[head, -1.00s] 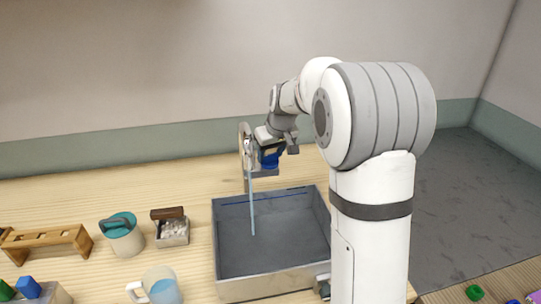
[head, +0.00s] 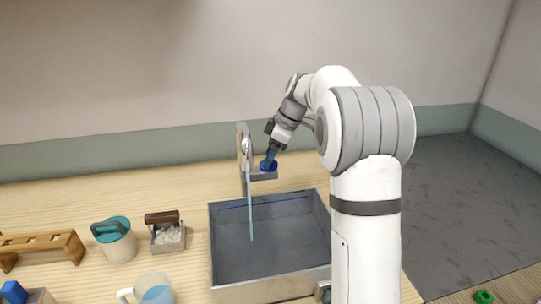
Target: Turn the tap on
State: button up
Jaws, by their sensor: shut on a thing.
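The tap (head: 246,152) stands behind the grey sink basin (head: 262,292), with an upright metal part and a blue knob (head: 268,168) on a grey block at its right. A thin pale blue stream (head: 250,205) runs from the tap down into the basin. My gripper (head: 270,160) points down at the knob from above and is shut on it. The fingertips are small in the view, and the exact contact is hard to make out.
Left of the basin stand a small caddy (head: 168,237) with a brown handle, a teal-lidded pot (head: 117,245), a wooden rack (head: 40,246) and a mug (head: 152,291) of blue liquid. The wooden counter left of the tap is clear.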

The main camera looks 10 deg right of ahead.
jog(key=shift+w+n+g+p, duration=0.1)
jog(key=shift+n+g+p, duration=0.5)
jog(key=shift+n, duration=1.3)
jog(key=o, duration=1)
jog(key=v, duration=0.7)
jog(key=shift+w+d+r, duration=0.15)
jog(key=shift+d+r, duration=0.1)
jog(key=shift+r, duration=0.1)
